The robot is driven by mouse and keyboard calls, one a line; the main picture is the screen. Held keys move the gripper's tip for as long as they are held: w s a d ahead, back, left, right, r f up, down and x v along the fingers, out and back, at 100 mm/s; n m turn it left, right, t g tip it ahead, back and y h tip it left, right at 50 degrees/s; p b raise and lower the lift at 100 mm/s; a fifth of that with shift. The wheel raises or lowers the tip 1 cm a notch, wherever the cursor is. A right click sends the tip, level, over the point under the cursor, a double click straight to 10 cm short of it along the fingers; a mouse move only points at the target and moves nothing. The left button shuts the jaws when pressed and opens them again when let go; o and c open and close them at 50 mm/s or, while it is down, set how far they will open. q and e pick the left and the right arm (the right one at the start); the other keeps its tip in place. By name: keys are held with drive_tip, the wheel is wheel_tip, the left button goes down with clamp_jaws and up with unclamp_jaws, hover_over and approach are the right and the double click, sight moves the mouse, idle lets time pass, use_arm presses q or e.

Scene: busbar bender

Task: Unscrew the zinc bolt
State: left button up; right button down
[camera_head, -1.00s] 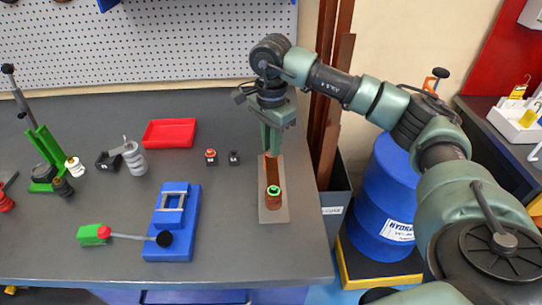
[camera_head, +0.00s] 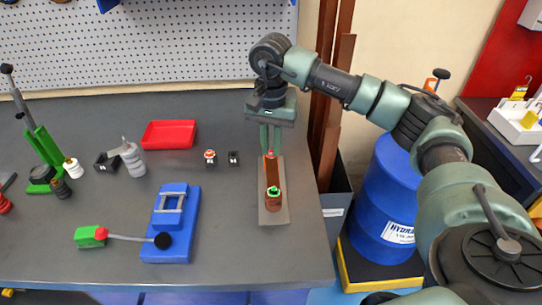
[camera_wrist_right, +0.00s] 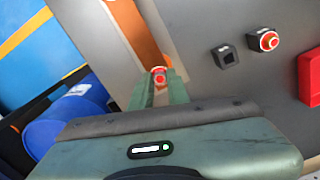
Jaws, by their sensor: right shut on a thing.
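My right gripper (camera_head: 270,152) points down at the far end of a copper bar (camera_head: 271,172). Its two fingers are shut on a small red-topped bolt (camera_head: 270,154). In the right wrist view the bolt's red head (camera_wrist_right: 158,75) shows between the fingertips (camera_wrist_right: 158,84), over the end of the copper bar (camera_wrist_right: 136,32). Its shank is hidden, and I cannot tell its metal. The bar lies on a grey plate (camera_head: 273,216). My left gripper is not in view.
Left of the bar stand a black holder with a red-ringed piece (camera_head: 210,156) and a black socket block (camera_head: 234,157). A red tray (camera_head: 169,134) and a blue bender (camera_head: 172,222) lie further left. A blue drum (camera_head: 386,190) stands beyond the table's right edge.

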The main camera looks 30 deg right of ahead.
drive_tip(key=n, duration=0.5)
drive_tip(key=shift+b, duration=0.4)
drive_tip(key=shift+n, duration=0.4)
drive_tip(key=n, duration=0.5)
drive_tip(key=shift+n+b, duration=0.3)
drive_tip(key=c, duration=1.6)
unclamp_jaws()
drive_tip(key=shift+c, duration=0.2)
